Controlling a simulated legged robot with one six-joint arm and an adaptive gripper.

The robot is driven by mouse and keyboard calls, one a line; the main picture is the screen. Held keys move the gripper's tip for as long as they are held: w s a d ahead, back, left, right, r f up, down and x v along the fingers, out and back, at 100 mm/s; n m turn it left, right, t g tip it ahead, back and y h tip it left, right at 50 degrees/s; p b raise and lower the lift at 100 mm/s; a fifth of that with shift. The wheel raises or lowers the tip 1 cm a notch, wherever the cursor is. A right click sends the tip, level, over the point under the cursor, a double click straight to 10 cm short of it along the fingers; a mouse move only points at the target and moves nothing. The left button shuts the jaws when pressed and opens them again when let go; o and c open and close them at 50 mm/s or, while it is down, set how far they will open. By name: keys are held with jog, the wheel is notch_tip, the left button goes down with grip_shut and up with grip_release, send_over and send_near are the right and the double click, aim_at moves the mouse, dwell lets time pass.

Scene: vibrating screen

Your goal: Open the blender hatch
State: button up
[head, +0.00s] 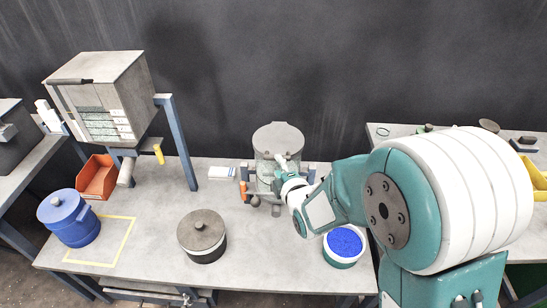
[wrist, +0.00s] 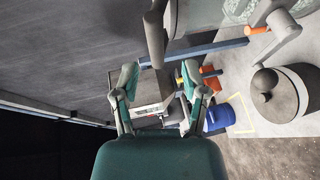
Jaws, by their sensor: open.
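The blender seems to be the upright cylinder with a clear, speckled wall and a flat grey round top (head: 278,138), standing at the back middle of the bench in the head view. I cannot clearly tell which part is its hatch. My gripper (head: 278,172) is in front of the cylinder and overlaps it in the head view, so contact there cannot be told. In the wrist view my gripper (wrist: 159,76) has its two teal fingers spread, with nothing between them. A grey machine part (wrist: 155,40) is close beyond the fingertips, and a speckled body (wrist: 235,10) shows at the top.
A boxy machine (head: 100,95) on blue posts, an orange bin (head: 97,178) and a blue pot (head: 68,217) are at the left. A dark-lidded pot (head: 202,235) and a bowl of blue grains (head: 344,245) stand in front. Bare bench (head: 150,200) lies left of centre.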

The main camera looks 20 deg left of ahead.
jog(key=w, duration=0.2)
jog(key=w+a, duration=0.1)
jog(key=shift+w+f, duration=0.25)
jog(key=shift+w, duration=0.1)
jog(key=shift+w+a, duration=0.15)
jog(key=shift+a, duration=0.2)
jog(key=shift+a+f, duration=0.1)
jog(key=shift+a, duration=0.1)
jog(key=shift+c, duration=0.6)
jog(key=shift+a, duration=0.1)
jog(key=c, duration=0.6)
grip_shut()
